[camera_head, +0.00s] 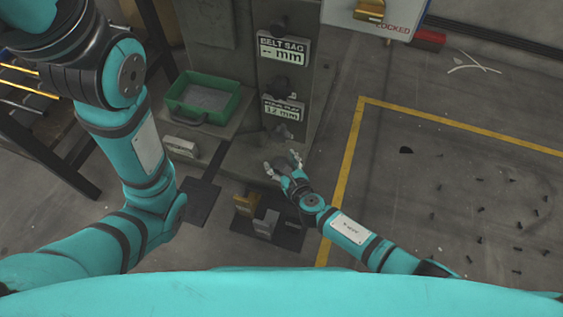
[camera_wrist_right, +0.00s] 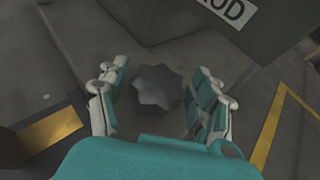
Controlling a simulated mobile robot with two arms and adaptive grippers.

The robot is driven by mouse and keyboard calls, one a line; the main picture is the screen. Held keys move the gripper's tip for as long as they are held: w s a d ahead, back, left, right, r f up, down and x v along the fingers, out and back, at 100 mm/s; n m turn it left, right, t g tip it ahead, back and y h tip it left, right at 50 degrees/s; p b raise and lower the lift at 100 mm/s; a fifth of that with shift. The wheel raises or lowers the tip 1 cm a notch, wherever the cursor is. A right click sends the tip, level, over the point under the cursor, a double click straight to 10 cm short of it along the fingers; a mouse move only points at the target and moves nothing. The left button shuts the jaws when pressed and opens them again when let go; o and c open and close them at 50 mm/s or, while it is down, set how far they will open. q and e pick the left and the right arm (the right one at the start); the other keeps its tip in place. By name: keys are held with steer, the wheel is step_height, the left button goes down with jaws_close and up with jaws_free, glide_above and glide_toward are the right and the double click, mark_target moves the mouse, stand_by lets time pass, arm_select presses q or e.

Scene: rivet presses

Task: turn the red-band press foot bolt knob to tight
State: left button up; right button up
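A dark grey lobed knob (camera_wrist_right: 157,88) shows in the right wrist view, low by the press foot. My right gripper (camera_wrist_right: 160,100) is open, with its fingers on either side of the knob and a narrow gap to each. In the head view my right gripper (camera_head: 283,163) is at the foot of the grey press column (camera_head: 325,85), and it mostly hides the knob there. No red band shows clearly on this press, and I cannot read the knob's setting. My left arm crosses the left of the head view, but its gripper is out of frame.
A green tray (camera_head: 202,85) stands left of the column. Gold and grey blocks (camera_head: 265,222) stand in front of the foot. Floor right of the yellow line (camera_head: 350,150) has small scattered pieces.

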mark_target(282, 163)
step_height(282, 163, up, 9)
steer(key=shift+r, duration=0.5)
stand_by(0.3)
steer(key=shift+s, duration=0.15)
